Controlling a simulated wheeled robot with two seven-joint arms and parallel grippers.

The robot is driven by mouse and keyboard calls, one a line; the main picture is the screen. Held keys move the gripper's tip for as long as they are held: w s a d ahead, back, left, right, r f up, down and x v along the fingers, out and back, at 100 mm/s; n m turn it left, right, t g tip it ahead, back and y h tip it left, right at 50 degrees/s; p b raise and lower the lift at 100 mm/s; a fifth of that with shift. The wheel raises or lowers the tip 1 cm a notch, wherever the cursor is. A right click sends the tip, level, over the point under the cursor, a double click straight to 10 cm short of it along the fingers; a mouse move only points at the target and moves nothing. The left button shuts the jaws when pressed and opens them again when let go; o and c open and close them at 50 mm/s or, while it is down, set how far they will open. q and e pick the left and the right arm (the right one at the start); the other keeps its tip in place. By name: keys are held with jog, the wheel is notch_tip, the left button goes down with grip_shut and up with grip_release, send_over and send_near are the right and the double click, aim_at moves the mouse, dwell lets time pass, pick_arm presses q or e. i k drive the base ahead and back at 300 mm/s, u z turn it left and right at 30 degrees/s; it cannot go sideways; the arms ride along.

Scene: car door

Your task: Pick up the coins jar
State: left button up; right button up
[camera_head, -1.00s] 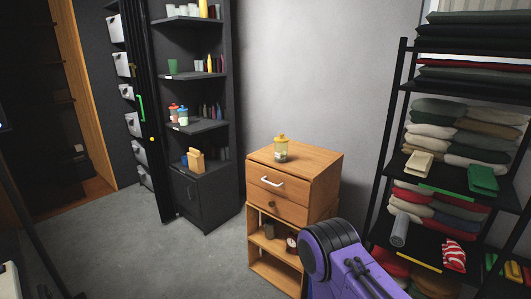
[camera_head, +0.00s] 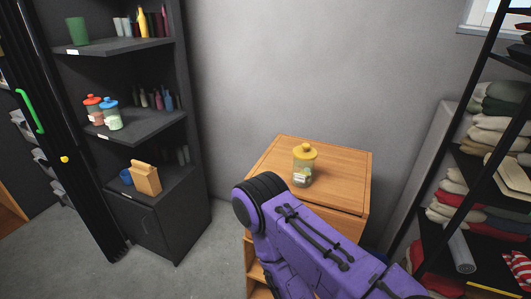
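The coins jar (camera_head: 304,166) is a clear jar with a yellow lid and a pale label. It stands upright on top of the wooden cabinet (camera_head: 343,166), near the middle of its top. My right arm, purple with a black joint, comes in from the lower right and covers the cabinet's front. Neither gripper shows. The jar stands free, with nothing touching its sides.
A black rack (camera_head: 423,187) with folded clothes stands at right. Grey floor is open at lower left.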

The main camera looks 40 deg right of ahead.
aim_at(302, 171)
jog(key=i, duration=0.45)
jog(key=z, duration=3.4)
jog(key=k, duration=0.3)
jog(key=u, duration=0.55)
